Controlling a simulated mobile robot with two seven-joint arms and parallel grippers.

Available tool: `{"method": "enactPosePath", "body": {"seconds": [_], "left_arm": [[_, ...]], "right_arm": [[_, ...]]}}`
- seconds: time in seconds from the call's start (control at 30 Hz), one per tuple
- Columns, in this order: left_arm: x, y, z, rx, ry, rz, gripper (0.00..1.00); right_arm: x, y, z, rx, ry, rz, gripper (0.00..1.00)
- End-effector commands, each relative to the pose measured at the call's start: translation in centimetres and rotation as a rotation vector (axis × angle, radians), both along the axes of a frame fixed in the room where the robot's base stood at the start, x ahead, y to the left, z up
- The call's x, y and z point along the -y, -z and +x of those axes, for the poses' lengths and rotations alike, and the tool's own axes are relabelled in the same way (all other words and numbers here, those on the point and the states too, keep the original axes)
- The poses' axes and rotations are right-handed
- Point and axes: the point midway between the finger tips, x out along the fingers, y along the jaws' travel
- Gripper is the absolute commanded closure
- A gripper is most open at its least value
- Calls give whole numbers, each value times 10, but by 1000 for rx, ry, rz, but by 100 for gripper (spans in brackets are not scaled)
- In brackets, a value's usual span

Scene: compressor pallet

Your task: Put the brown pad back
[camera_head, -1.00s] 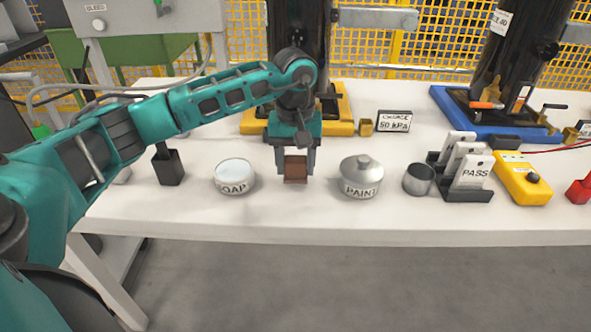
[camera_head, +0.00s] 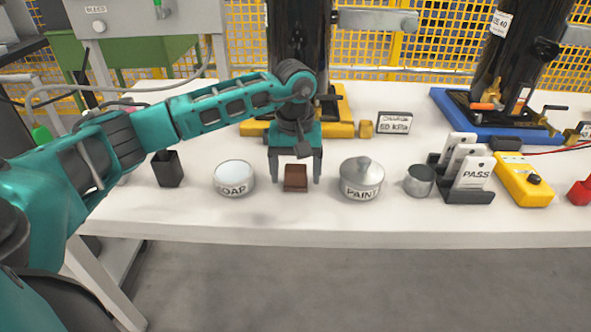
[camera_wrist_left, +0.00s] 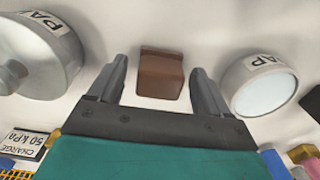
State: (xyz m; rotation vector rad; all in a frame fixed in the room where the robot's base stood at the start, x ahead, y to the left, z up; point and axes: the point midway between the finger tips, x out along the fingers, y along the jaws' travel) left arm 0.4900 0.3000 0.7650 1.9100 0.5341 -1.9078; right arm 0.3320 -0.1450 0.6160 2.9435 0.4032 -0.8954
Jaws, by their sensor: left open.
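The brown pad (camera_head: 295,178) sits on the white table between the soap tin and the paint pot. My left gripper (camera_head: 295,180) is open above it, with one finger on either side of the pad and a gap to each. In the left wrist view the pad (camera_wrist_left: 160,75) lies between and just beyond the open fingertips (camera_wrist_left: 158,72), touching neither. My right gripper is in no view.
The soap tin (camera_head: 234,178) stands close on the left and the lidded paint pot (camera_head: 361,180) close on the right. A metal cup (camera_head: 419,181), a PASS tag rack (camera_head: 466,195) and a yellow meter (camera_head: 523,180) stand further right. A black holder (camera_head: 168,169) stands left.

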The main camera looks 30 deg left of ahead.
Motion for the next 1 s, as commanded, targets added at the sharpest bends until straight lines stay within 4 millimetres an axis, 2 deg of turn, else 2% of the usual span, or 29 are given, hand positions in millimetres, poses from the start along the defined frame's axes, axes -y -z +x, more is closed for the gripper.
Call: {"method": "enactPosePath", "body": {"seconds": [0.17,0.4,0.6,0.8,1.0], "left_arm": [[0,-19,1,4,0,0,22],[0,-72,1,5,0,0,22],[0,-107,0,3,1,-1,22],[0,-122,0,1,0,1,22],[0,-123,0,1,0,-1,22]], "right_arm": [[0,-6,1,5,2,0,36],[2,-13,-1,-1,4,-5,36],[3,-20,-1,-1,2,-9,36],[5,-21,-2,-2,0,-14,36],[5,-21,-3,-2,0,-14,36]]}}
